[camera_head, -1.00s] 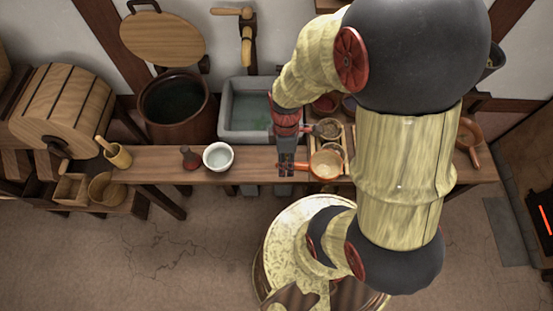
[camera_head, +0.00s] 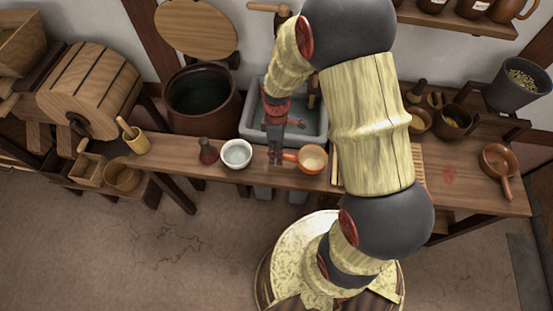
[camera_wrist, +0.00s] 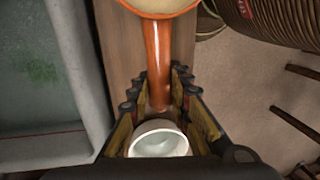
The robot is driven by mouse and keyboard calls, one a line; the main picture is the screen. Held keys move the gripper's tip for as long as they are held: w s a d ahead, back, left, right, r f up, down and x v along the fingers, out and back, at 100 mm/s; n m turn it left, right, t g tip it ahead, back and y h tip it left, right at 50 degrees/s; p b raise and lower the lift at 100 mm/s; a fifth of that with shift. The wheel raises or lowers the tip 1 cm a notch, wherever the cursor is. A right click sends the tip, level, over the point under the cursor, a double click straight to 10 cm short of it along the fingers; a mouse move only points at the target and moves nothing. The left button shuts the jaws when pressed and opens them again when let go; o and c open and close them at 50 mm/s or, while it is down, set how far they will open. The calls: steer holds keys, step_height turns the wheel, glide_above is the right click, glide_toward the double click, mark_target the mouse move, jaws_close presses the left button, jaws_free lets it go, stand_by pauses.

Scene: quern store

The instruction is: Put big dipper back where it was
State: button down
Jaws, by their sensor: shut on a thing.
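An orange dipper with a pale inside (camera_head: 313,158) is held by its handle in my gripper (camera_head: 276,156). In the wrist view the orange handle (camera_wrist: 158,60) runs between the two fingers of my gripper (camera_wrist: 160,92), which are shut on it. The cup of the dipper is cut off at the top of that view. The dipper hangs over the bench, right of a white bowl (camera_head: 236,154); its height above the wood is hard to tell. A second, browner dipper (camera_head: 497,158) rests at the bench's right end.
The narrow wooden bench (camera_head: 215,178) also carries a small dark red-brown bottle (camera_head: 208,152). A grey stone basin (camera_head: 313,132) lies behind my gripper. A wooden slatted tray (camera_head: 418,165) is partly hidden by my arm.

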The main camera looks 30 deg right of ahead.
steer(key=shift+f+b, duration=0.6)
steer(key=shift+f, duration=0.95)
steer(key=shift+f, duration=0.15)
steer(key=c, duration=1.6)
jaws_free()
steer(key=shift+c, duration=0.2)
